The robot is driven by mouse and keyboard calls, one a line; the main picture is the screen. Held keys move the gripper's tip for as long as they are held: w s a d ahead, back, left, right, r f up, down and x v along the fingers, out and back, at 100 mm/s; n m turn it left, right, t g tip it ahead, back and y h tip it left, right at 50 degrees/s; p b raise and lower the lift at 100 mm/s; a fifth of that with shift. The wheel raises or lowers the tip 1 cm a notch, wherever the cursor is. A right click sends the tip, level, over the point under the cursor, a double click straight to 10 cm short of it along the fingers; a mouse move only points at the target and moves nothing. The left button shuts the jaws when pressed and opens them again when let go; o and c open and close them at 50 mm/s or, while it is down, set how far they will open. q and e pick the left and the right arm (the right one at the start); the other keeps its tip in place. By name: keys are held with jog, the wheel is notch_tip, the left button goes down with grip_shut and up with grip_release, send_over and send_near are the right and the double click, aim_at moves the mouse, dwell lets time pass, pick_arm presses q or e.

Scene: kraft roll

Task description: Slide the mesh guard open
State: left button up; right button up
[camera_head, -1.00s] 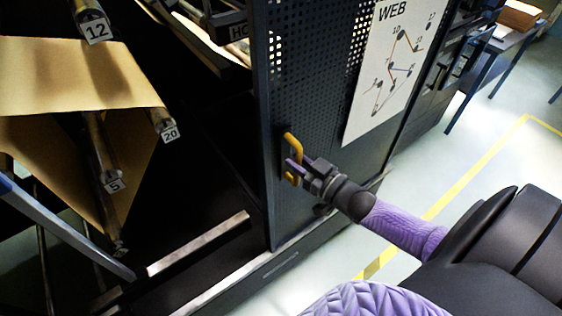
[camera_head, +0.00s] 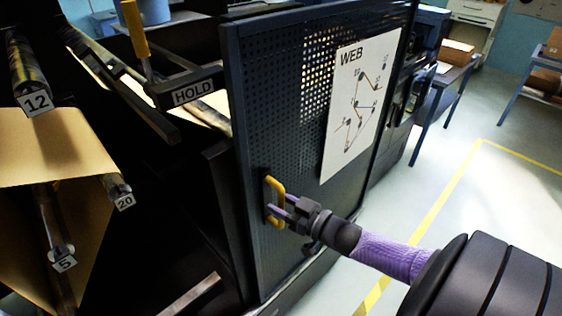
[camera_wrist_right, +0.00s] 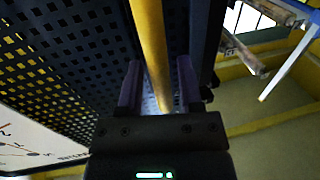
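The mesh guard (camera_head: 262,110) is a dark perforated panel with a white WEB chart on it, standing upright in the middle of the head view. Its yellow handle (camera_head: 277,190) is on the panel's near left edge. My right gripper (camera_head: 284,208) is at this handle. In the right wrist view, the yellow handle bar (camera_wrist_right: 152,50) runs between the two purple fingers of my right gripper (camera_wrist_right: 159,88). The fingers are apart, with a gap showing on the bar's right side, so they look open around it. My left gripper is not in view.
Left of the guard is the dark machine interior with kraft paper (camera_head: 50,150) and numbered rollers. A HOLD sign (camera_head: 193,93) and a yellow-gripped lever (camera_head: 135,28) stand above. Right of the guard are a table (camera_head: 445,85) and open floor with a yellow line (camera_head: 440,215).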

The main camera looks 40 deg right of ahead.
jog(key=shift+o, duration=0.2)
jog(key=p+v, duration=0.1)
jog(key=v, duration=0.9)
